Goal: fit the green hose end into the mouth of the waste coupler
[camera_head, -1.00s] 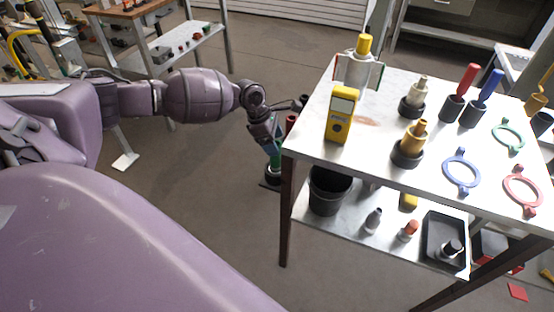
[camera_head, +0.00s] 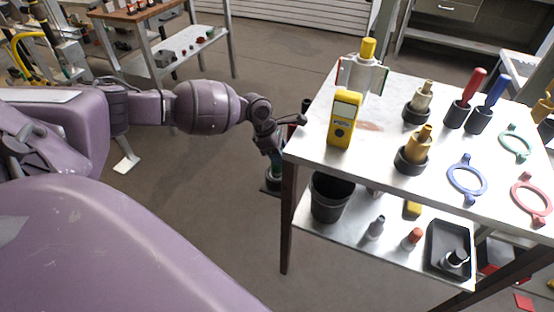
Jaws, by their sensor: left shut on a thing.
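My left gripper (camera_head: 274,153) points down just past the left edge of the workbench, small and partly hidden by the table corner. My right gripper is not in view.
The workbench (camera_head: 384,146) holds a yellow meter (camera_head: 343,120), several fittings and coloured rings. Its lower shelf (camera_head: 337,232) carries a black bucket (camera_head: 331,197), small bottles and a black tray (camera_head: 433,262). The floor (camera_head: 215,215) left of the bench is clear.

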